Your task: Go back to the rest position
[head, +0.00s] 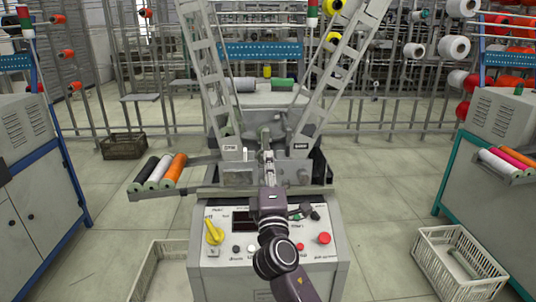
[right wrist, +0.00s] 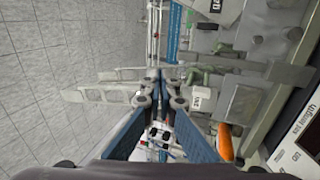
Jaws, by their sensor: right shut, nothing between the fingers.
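My right gripper (head: 267,150) reaches up over the middle of the winding machine (head: 215,272), above its control panel. It is shut and empty. In the right wrist view its fingers (right wrist: 160,82) come together, with machine parts behind them. I cannot tell whether the fingertips touch the machine. The panel carries a yellow rotary switch (head: 214,232), a red button (head: 323,238) and a dark display (head: 243,222), partly covered by my arm. My left gripper is not in view.
A tray (head: 150,195) with black, grey and orange bobbins juts out at the machine's left. Slanted ladder-like frames (head: 205,75) rise on both sides of the gripper. A crate (head: 455,262) stands on the floor at right. Cabinets flank both sides, with open floor between.

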